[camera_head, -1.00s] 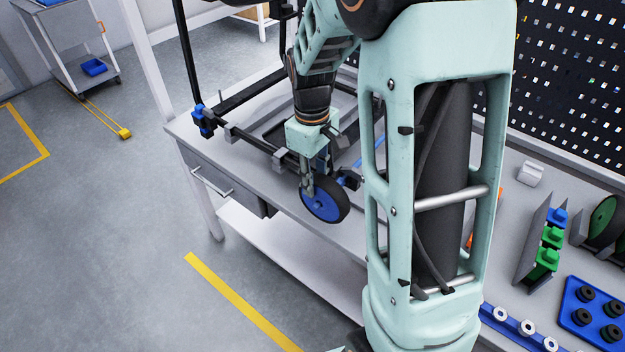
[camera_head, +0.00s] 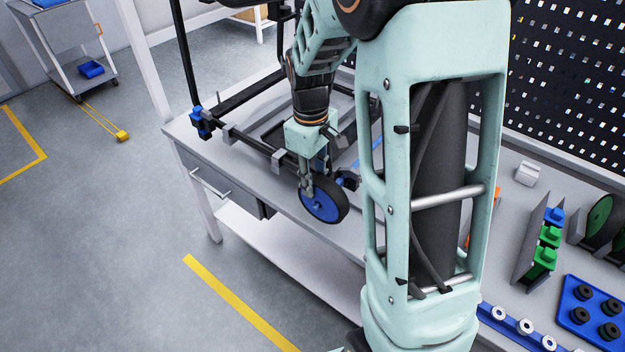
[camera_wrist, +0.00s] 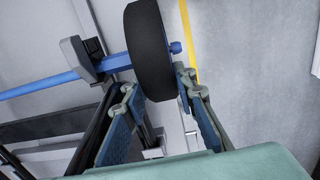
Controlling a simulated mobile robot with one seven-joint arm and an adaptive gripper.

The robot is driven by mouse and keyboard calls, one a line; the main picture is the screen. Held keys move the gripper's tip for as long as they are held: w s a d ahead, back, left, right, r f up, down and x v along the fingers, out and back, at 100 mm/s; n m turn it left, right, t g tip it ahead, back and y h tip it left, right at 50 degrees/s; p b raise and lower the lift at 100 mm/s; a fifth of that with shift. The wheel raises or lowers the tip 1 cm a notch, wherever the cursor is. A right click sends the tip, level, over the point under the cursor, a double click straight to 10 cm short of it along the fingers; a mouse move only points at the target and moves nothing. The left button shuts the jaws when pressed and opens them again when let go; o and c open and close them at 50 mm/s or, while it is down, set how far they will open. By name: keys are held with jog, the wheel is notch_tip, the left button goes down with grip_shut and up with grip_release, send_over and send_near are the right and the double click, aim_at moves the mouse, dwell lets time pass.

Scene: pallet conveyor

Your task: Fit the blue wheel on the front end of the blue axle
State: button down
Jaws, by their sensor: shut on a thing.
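The blue wheel (camera_head: 322,201) has a black tyre and a blue face. It stands upright at the bench's front edge. My gripper (camera_head: 314,180) is shut on the wheel from above. In the wrist view the fingers (camera_wrist: 158,84) lie on either side of the black tyre (camera_wrist: 150,45). The blue axle (camera_wrist: 45,83) comes in from the left through a dark holder (camera_wrist: 82,60) and reaches the wheel's inner side. A small blue stub (camera_wrist: 176,47) shows on the wheel's outer side; I cannot tell whether it is axle or hub. The wheel hides the contact.
A dark frame (camera_head: 255,145) with blue and grey clamps lies on the grey bench behind the wheel. A blue tray (camera_head: 592,312) with black rings and a rack of green and blue parts (camera_head: 546,243) are at right. The floor in front is clear.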

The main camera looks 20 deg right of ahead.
jog(key=shift+w+d+r, duration=0.35)
jog(key=shift+w+d, duration=0.2)
jog(key=shift+d, duration=0.2)
jog(key=c, duration=1.5)
grip_release()
jog(key=r, duration=0.6)
jog(key=shift+s+a+r, duration=0.2)
jog(key=shift+a, duration=0.2)
jog(key=shift+s+a+r, duration=0.1)
jog(key=shift+a+r, duration=0.05)
jog(key=shift+r, duration=0.55)
jog(key=shift+s+a, duration=0.1)
jog(key=shift+a, duration=0.05)
jog(key=shift+s, duration=0.1)
